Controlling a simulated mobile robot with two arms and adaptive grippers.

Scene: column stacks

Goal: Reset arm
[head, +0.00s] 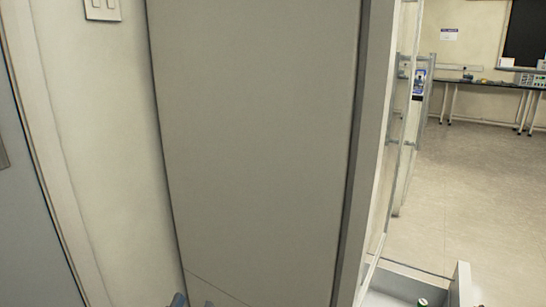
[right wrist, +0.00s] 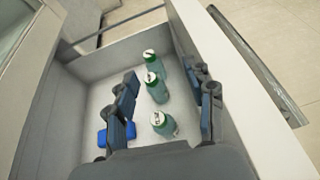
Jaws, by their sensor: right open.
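In the right wrist view my right gripper (right wrist: 161,75) is open, its two dark blue fingers apart over an open drawer (right wrist: 112,62). Three green bottles with white tops show between the fingers: a far one (right wrist: 153,62), a middle one (right wrist: 158,92) and a near one (right wrist: 166,129). No bottle is visibly clamped. In the head view only a small bluish tip of my left gripper (head: 178,300) shows at the bottom edge; its jaws cannot be made out. My right gripper is not seen in the head view.
A tall grey cabinet (head: 255,130) fills the middle of the head view, close ahead. The open drawer (head: 462,285) juts out at the lower right with a green bottle top (head: 423,303) in it. Open floor (head: 480,190) and a bench (head: 485,86) lie beyond.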

